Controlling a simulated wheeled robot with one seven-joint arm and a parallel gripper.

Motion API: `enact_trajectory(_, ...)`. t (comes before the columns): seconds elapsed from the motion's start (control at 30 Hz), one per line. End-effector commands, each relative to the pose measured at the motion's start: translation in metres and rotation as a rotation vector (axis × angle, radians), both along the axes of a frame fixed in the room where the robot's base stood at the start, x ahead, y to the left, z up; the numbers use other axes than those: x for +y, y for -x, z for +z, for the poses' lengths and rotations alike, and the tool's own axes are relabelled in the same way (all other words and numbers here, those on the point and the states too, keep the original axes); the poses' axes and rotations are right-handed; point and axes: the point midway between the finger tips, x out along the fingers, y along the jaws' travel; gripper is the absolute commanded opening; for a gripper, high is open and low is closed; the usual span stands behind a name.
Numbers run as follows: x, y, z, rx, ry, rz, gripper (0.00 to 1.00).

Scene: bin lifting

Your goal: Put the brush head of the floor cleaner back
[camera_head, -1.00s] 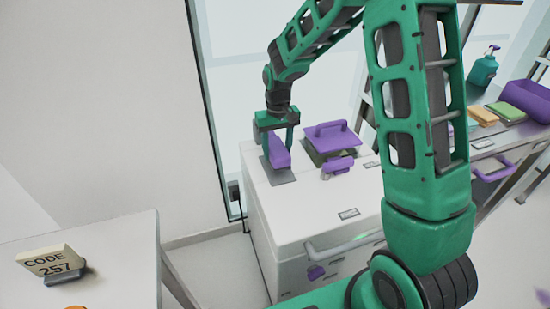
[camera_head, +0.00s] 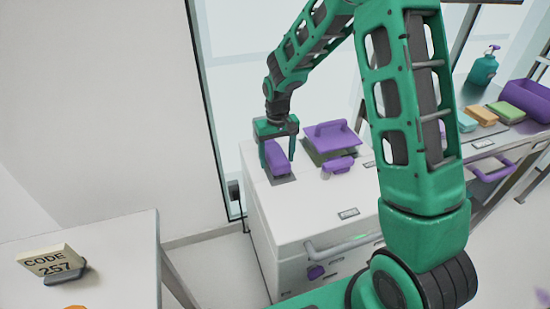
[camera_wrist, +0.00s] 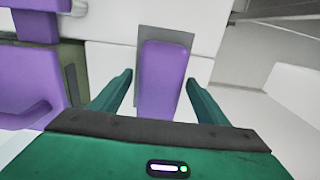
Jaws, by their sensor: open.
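A purple block (camera_head: 276,157) stands at a grey plate (camera_head: 284,180) on the white cabinet's top. I cannot tell whether it is the floor cleaner's brush head. My gripper (camera_head: 277,161) is open and pointing down around the block. In the wrist view, the block (camera_wrist: 163,78) lies between the spread fingers of my gripper (camera_wrist: 159,77), with a gap on each side. Its near end is hidden by my gripper's body. No floor cleaner can be clearly made out.
The white cabinet (camera_head: 300,225) also carries a purple handled lid (camera_head: 333,137) and a small purple piece (camera_head: 339,165), close right of my gripper. A code sign (camera_head: 50,262) stands on the left table. A side counter holds a teal bottle (camera_head: 484,68) and sponges (camera_head: 481,116).

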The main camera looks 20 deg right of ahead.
Motion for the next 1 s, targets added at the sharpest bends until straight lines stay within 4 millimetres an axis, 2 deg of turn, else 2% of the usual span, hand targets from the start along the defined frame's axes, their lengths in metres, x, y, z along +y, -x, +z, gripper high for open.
enact_trajectory(0.17, 0.000, -0.002, 0.019, -0.005, 0.000, 0.000, 0.69)
enact_trajectory(0.6, 0.001, -0.001, 0.100, -0.004, 0.000, 0.001, 0.69)
enact_trajectory(0.8, 0.001, 0.000, 0.118, -0.001, 0.000, 0.002, 0.69)
enact_trajectory(1.0, 0.001, 0.000, 0.121, 0.000, 0.000, 0.002, 0.69)
